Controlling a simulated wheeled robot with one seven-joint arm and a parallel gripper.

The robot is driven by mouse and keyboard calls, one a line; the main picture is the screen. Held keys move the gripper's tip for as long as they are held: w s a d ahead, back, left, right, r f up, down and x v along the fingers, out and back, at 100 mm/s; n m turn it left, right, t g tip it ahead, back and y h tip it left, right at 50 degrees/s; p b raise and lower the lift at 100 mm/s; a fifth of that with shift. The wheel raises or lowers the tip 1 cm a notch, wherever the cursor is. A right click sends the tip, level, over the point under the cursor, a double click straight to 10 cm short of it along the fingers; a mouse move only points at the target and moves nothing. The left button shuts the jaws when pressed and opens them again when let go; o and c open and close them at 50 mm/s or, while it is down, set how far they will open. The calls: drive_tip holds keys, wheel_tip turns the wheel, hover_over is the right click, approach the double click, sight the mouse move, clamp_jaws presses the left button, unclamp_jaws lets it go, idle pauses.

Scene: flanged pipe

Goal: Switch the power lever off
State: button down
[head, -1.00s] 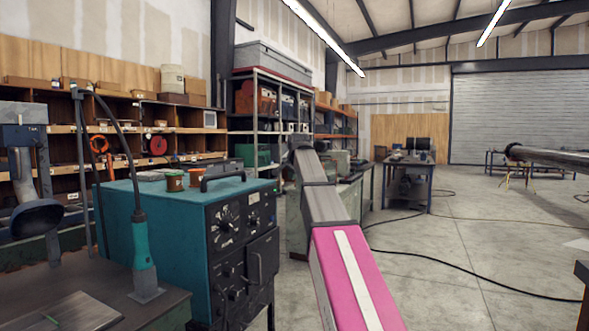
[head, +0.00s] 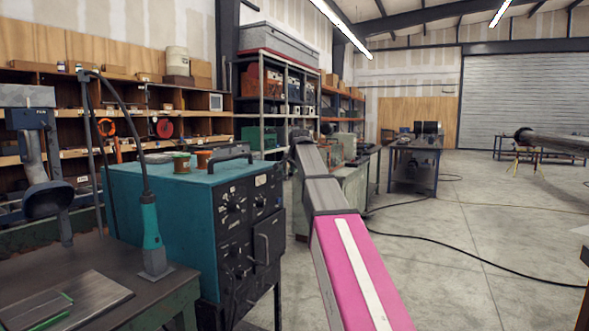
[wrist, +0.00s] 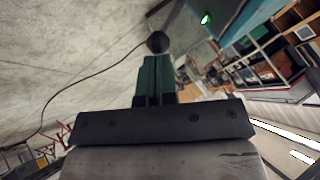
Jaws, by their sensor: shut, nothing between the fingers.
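A teal power unit (head: 160,195) with a black front panel (head: 250,225) stands left of my arm in the head view. The panel carries dials and an upright bar-shaped handle (head: 262,249). I cannot tell which part is the power lever or how it is set. My pink and grey arm reaches away past the unit's right side, and its gripper cannot be made out in the head view. In the wrist view my gripper (wrist: 157,62) is shut and empty. A dark rounded thing (wrist: 158,42) shows just beyond its fingertips; I cannot tell whether they touch.
A workbench (head: 110,275) with a teal-handled tool (head: 151,238) is at the front left. Shelving (head: 275,100) stands behind the unit. A black cable (head: 470,258) crosses the concrete floor. The floor at right is mostly open; a large pipe (head: 555,143) is farther back.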

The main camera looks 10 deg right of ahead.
wheel_tip(320, 180, down, 8)
drive_tip(key=s+d+m+t+y, duration=0.1)
drive_tip(key=m+t+y, duration=0.2)
drive_tip(key=t+y, duration=0.1)
drive_tip(key=shift+d+r+t+y, duration=0.2)
drive_tip(key=shift+d+t+y, duration=0.15)
drive_tip(key=shift+t, duration=0.35)
drive_tip(key=shift+s, duration=0.15)
drive_tip(key=w+d+v, duration=0.1)
drive_tip(key=d+v, duration=0.1)
drive_tip(key=v, duration=1)
drive_tip(key=shift+s+d+r, duration=0.3)
drive_tip(key=shift+d+r, duration=0.1)
drive_tip(key=shift+r, duration=0.05)
